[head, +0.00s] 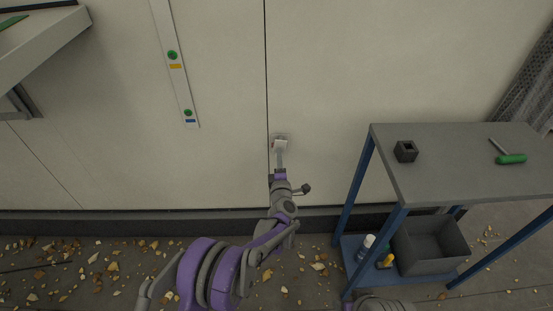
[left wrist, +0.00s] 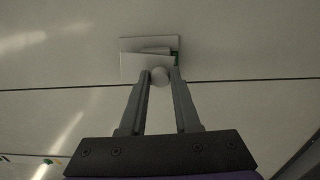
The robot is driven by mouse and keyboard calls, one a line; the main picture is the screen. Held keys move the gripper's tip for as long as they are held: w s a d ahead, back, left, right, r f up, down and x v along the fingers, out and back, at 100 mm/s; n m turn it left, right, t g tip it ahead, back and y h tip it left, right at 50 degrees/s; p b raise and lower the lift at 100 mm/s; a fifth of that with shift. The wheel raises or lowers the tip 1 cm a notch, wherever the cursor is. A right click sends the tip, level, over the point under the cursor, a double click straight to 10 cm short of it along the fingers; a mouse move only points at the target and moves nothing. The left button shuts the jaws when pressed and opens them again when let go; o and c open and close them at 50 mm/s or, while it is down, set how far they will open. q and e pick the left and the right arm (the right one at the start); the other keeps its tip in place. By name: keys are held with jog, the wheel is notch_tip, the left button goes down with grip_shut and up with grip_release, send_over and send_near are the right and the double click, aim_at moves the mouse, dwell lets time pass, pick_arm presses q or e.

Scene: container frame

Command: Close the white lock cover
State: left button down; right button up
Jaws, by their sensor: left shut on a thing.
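The white lock cover (head: 281,145) is on the pale wall panel, just right of the vertical seam. In the left wrist view the lock cover (left wrist: 143,66) shows as a white flap in front of a pale backing plate, standing off it at an angle. My right gripper is not seen; only a bit of a grey arm part shows at the bottom edge.
A grey-topped table (head: 440,185) with blue legs stands at the right. It bears a dark square block (head: 405,151) and a green-handled screwdriver (head: 511,159). Below are a grey bin (head: 430,268) and bottles (head: 366,244). A ledge (head: 45,45) juts out at upper left.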

pick_arm(q)
jog(key=shift+d+n, duration=0.35)
jog(key=shift+n, duration=0.55)
jog(key=c, duration=0.6)
grip_release()
jog(key=s+p, duration=0.1)
jog(key=s, duration=1)
jog(key=shift+p, duration=0.4)
jog(key=shift+w, duration=0.1)
